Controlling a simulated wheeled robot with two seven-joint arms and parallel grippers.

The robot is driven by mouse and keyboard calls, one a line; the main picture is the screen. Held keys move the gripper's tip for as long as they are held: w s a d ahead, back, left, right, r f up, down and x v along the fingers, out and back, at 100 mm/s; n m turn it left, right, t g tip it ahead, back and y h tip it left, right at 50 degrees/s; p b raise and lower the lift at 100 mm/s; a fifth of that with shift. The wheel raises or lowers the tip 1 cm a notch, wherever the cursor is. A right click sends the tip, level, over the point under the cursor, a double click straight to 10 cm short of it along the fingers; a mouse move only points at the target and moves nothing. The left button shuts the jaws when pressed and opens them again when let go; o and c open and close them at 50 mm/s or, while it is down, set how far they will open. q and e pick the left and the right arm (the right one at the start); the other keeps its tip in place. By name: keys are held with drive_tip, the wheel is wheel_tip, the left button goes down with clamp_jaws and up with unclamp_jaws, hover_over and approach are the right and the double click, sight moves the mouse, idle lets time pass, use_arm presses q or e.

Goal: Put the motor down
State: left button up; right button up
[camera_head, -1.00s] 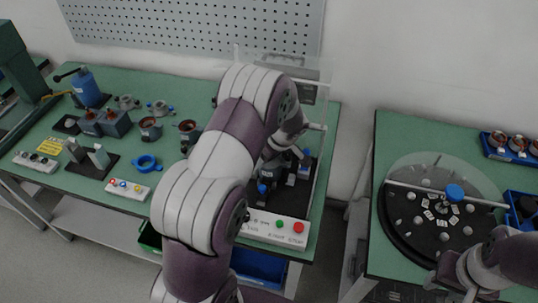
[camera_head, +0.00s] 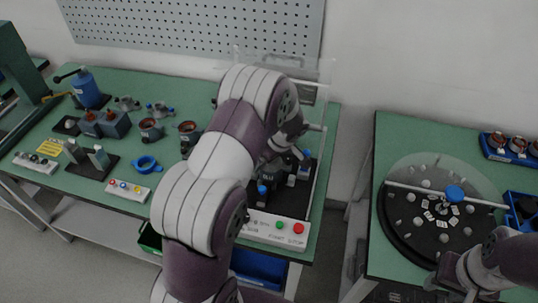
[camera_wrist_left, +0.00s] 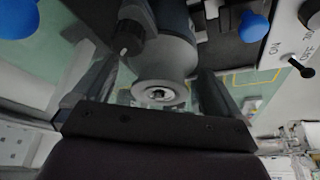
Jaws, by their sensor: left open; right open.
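In the left wrist view the motor (camera_wrist_left: 163,58), a grey cylinder with a pale round end, stands between the two dark fingers of my left gripper (camera_wrist_left: 150,82). The fingers are apart, one on each side of it; I cannot tell whether either touches it.
Left on the green bench (camera_head: 215,75) are a blue press (camera_head: 86,88), a blue ring (camera_head: 146,164) and several motor parts. A blue tray (camera_head: 512,150) sits on the right table. A gap separates the tables.

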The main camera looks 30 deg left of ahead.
use_arm(q)
drive_tip(key=shift+b+v, duration=0.6)
drive_tip(key=shift+v, duration=0.5)
drive_tip(key=b+v, duration=0.1)
drive_tip(key=v, duration=0.9)
drive_tip(key=s+d+m+h, duration=0.2)
drive_tip(key=s+d+m, duration=0.1)
drive_tip(key=s+m, duration=0.4)
drive_tip(key=s+d+f+m+h, duration=0.1)
drive_tip(key=s+d+m+h, duration=0.1)
drive_tip(key=s+d+m, duration=0.2)
drive_tip(key=s+m, duration=0.3)
drive_tip(key=s, duration=0.4)
drive_tip(key=shift+d+f, duration=0.2)
drive_tip(key=shift+f, duration=0.15)
use_arm(e)
drive_tip(key=shift+f, duration=0.3)
